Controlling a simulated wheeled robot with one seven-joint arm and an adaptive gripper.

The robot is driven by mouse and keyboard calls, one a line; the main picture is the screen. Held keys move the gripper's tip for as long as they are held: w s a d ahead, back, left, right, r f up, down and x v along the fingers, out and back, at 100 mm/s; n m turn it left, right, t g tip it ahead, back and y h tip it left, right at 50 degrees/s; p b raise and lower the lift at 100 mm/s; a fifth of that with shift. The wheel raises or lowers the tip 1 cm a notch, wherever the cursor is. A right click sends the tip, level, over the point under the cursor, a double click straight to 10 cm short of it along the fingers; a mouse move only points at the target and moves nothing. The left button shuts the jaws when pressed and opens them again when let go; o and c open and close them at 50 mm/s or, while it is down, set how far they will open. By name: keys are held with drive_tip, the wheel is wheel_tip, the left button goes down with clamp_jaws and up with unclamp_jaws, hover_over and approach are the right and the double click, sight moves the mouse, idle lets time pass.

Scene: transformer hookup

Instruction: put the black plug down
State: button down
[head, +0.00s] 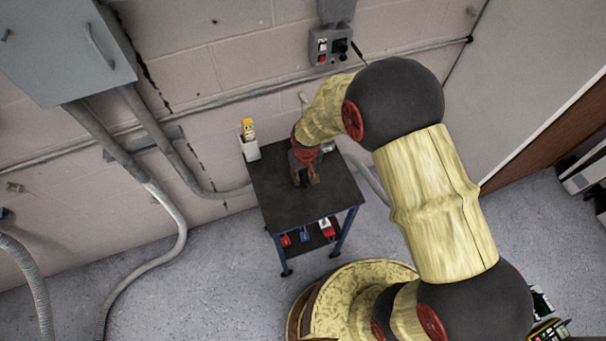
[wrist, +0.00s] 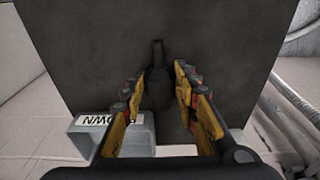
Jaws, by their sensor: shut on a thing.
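The black plug (wrist: 157,92) is between my gripper's fingers in the wrist view, its narrow end pointing away from the wrist. My gripper (wrist: 160,74) is shut on it. In the head view my gripper (head: 305,180) points down over the dark top of the small cart (head: 290,207). The plug cannot be made out there. The dark cart top (wrist: 225,35) fills most of the wrist view behind the plug. I cannot tell whether the plug touches it.
A grey open bin with a lettered label (wrist: 112,121) is at lower left in the wrist view. A white holder (head: 250,150) with a yellow device stands at the cart's back left corner. The cart top's front is clear. A switch box (head: 330,48) is on the wall.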

drive_tip(key=shift+f, duration=0.2)
drive_tip(key=c, duration=1.4)
unclamp_jaws()
drive_tip(key=shift+r, duration=0.1)
drive_tip(key=shift+r, duration=0.1)
